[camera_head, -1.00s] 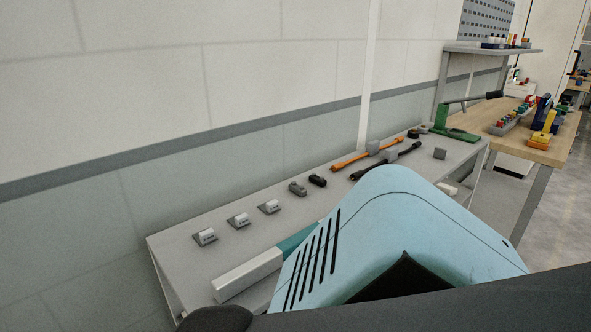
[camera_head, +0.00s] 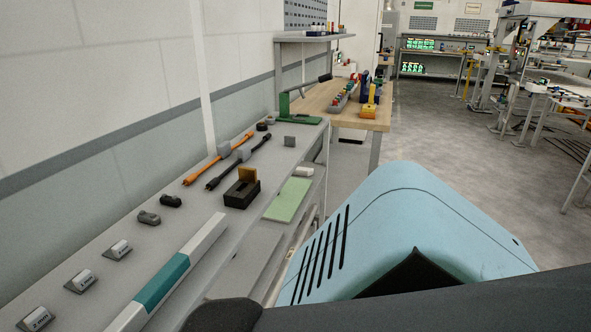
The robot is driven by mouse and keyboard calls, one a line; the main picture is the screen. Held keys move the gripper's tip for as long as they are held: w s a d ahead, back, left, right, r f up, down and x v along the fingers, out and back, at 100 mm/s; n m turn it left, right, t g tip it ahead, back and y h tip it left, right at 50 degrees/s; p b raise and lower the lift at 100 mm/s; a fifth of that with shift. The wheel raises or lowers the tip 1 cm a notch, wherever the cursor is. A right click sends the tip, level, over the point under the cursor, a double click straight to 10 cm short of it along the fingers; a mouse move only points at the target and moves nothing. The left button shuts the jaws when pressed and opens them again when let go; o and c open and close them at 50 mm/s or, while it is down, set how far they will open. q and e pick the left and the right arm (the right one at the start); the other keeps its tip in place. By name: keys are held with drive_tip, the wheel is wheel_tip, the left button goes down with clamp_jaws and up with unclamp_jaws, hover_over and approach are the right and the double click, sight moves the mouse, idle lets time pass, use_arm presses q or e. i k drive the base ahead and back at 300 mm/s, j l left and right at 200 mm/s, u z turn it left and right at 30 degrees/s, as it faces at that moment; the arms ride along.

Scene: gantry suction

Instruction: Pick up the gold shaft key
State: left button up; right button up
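A small gold-brown block (camera_head: 247,174), which looks like the gold shaft key, stands upright at a black block-shaped holder (camera_head: 242,194) on the grey bench. It rises above the holder's top; how deep it sits cannot be seen. Neither of my grippers is in view. My light blue body shell and dark arm parts fill the lower right and bottom edge of the picture.
The grey bench (camera_head: 130,232) runs along the wall. Open floor (camera_head: 440,140) lies right.

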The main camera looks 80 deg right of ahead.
sight(245, 174)
drive_tip(key=z, duration=0.45)
drive_tip(key=i+z, duration=0.1)
drive_tip(key=z, duration=0.35)
drive_tip(key=j+z, duration=0.1)
drive_tip(key=z, duration=0.75)
drive_tip(key=j+z, duration=0.1)
drive_tip(key=z, duration=0.35)
